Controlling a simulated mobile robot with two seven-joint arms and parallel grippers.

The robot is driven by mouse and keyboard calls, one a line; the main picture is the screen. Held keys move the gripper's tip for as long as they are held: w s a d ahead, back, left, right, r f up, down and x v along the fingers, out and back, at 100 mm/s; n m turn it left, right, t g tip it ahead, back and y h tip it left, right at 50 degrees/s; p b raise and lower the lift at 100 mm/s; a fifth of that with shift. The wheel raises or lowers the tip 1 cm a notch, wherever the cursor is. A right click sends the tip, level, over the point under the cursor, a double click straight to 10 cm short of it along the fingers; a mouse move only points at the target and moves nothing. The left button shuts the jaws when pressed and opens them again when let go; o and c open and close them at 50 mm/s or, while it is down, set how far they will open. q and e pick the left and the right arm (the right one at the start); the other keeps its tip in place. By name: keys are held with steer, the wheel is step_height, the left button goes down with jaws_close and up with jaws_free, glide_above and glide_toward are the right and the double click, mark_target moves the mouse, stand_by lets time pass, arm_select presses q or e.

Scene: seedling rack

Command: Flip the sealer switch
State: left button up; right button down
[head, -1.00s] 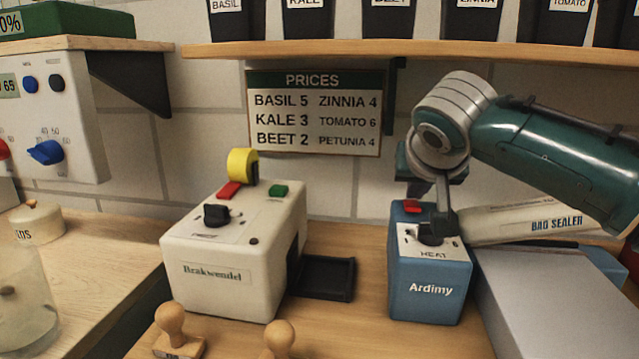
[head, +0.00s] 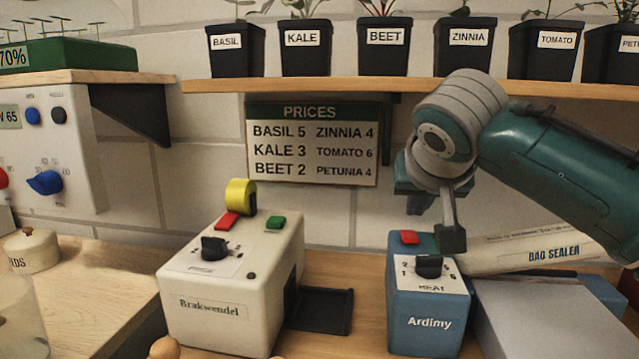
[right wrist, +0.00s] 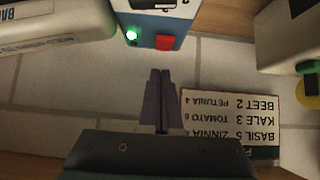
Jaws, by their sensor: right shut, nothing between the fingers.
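The bag sealer's blue control box (head: 427,338), marked Ardimy, stands on the bench. Its top has a black heat knob (head: 429,266) on a numbered dial and a red switch (head: 409,237) behind it. In the right wrist view the red switch (right wrist: 165,43) sits next to a lit green lamp (right wrist: 132,36). The long white sealer arm (head: 540,252), marked Bag Sealer, extends right. My right gripper (head: 452,238) is shut and empty, just above and behind the knob, apart from it. Its closed fingers (right wrist: 159,100) also show in the wrist view. My left gripper is not in view.
A white Brakwendel box (head: 235,313) with a black knob, red and green buttons and a yellow part stands to the left. A price sign (head: 313,143) hangs on the wall. A shelf (head: 330,86) with several labelled pots runs above.

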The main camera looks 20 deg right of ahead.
steer(key=shift+v, duration=2.65)
steer(key=s+a+f+p, duration=0.1)
steer(key=s+a+f+n+y+p, duration=0.1)
steer(key=s, duration=0.1)
steer(key=s+a+f+n+p, duration=0.1)
steer(key=s, duration=0.1)
steer(key=shift+a+f+g+y, duration=0.25)
steer(key=shift+a+g+y, duration=0.05)
steer(key=shift+g, duration=0.1)
steer(key=s+a+f+n+g+y+p, duration=0.1)
steer(key=s+a+n+g+y+p, duration=0.15)
steer(key=s, duration=0.85)
steer(key=s+a+f+n+g+y+p, duration=0.15)
steer(key=s+a+n+p, duration=0.25)
steer(key=s, duration=0.7)
step_height(320, 180, up, 38)
steer(key=p, duration=3.8)
steer(key=shift+s+a+f, duration=0.15)
steer(key=shift+s+a, duration=0.05)
steer(key=shift+s, duration=0.3)
